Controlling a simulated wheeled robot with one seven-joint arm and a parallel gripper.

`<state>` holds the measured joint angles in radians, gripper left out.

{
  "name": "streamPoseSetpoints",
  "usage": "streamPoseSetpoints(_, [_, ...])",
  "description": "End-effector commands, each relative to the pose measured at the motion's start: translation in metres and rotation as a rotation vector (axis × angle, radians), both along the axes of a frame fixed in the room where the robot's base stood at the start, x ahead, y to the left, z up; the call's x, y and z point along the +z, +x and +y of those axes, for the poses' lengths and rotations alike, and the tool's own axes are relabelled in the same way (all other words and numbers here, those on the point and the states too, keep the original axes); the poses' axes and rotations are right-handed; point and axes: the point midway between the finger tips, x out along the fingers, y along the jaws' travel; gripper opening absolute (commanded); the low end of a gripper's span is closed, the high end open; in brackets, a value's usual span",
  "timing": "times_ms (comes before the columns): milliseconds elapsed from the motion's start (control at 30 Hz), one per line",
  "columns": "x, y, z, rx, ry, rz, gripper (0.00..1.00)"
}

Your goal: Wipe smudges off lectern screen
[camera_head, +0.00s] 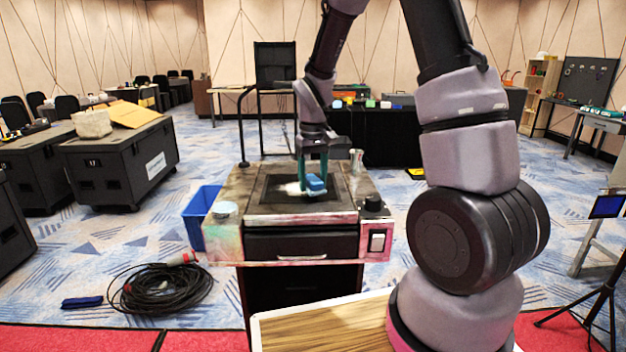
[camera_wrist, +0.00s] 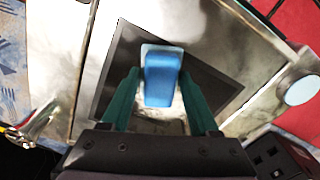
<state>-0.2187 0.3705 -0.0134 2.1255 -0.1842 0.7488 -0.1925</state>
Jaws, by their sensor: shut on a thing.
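The lectern screen (camera_head: 335,195) is a dark panel set in the worn, stained top of the lectern (camera_head: 228,246). A pale, whitish smudge shows on it just left of my gripper (camera_head: 314,176). My gripper points down over the screen, its teal fingers shut on a blue block (camera_head: 316,184) that looks like a wiping pad. In the wrist view the blue block (camera_wrist: 161,78) sits between the fingers, with a paler layer at its edge. It is low over the screen (camera_wrist: 208,75); I cannot tell whether it touches. The surface under the fingers is partly hidden.
A round pale-blue disc (camera_head: 224,209) lies at the lectern's left, a black knob (camera_head: 374,204) at its right. A glass-like flask (camera_head: 356,160) stands at the back right. A thin black post (camera_head: 242,120) rises at the back left. A blue bin (camera_head: 198,215) stands beside the lectern.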

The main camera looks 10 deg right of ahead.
Motion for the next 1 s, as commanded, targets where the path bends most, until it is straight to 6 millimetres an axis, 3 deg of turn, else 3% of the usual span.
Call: streamPoseSetpoints(1000, [-0.019,0.0,0.0,0.0,0.0,0.0,0.17])
